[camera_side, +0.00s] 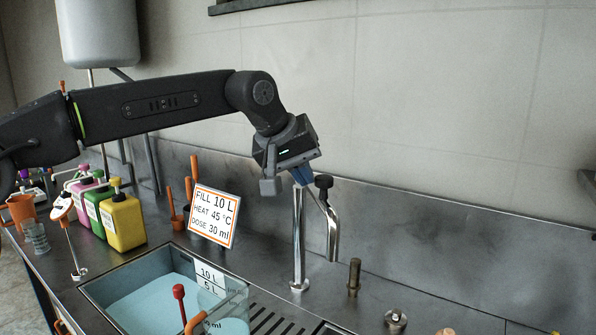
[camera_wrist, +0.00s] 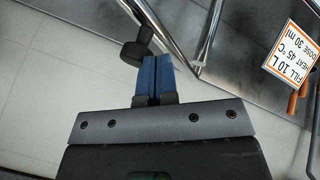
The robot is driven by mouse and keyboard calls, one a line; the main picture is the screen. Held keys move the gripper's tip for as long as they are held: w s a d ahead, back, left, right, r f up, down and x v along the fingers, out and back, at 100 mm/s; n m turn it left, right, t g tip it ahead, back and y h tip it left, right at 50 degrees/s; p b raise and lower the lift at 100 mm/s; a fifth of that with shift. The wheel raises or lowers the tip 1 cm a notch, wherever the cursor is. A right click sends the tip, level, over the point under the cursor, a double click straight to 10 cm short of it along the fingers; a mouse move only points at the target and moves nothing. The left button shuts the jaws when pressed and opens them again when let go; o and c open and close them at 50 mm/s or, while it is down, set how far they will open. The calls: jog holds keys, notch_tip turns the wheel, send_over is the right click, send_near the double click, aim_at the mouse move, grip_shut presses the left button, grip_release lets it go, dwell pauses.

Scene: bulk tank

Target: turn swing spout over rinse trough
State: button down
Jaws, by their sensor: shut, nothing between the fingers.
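The chrome swing spout (camera_side: 333,234) stands on an upright post (camera_side: 299,250) behind the basin. Its arm slopes down to the right, and its end hangs above the steel deck. A black knob (camera_side: 323,181) sits on the spout; it also shows in the wrist view (camera_wrist: 135,52). My gripper (camera_side: 302,178) is at the top of the post, left of the knob. Its blue fingers (camera_wrist: 154,70) are shut and empty, close beside the knob and the chrome tube (camera_wrist: 170,38). I cannot tell whether they touch. The rinse trough is not clearly identifiable.
A basin (camera_side: 100,292) of pale blue liquid with a level scale is at the front, with a slotted drain strip (camera_side: 268,322) to its right. A sign (camera_side: 214,215) stands behind it. A brass post (camera_side: 354,277) rises right of the spout. Coloured bottles (camera_side: 122,222) stand left.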

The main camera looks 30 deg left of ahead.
jog(key=shift+w+d, duration=0.85)
jog(key=shift+d, duration=0.2)
jog(key=s+a+f+v, duration=0.1)
jog(key=v, duration=1.1)
jog(key=shift+s+a, duration=0.35)
jog(key=shift+s, duration=0.15)
jog(key=s+a+f+m, duration=0.3)
jog(key=s+a+f, duration=0.2)
jog(key=s+f, duration=0.6)
jog(key=s+a+f+m+g+y, duration=0.1)
jog(key=s+a+f+m, duration=0.2)
jog(key=s+a+f, duration=0.3)
jog(key=s+f, duration=0.5)
jog(key=s, duration=0.2)
jog(key=shift+f+m+y, duration=0.3)
jog(key=shift+f, duration=0.05)
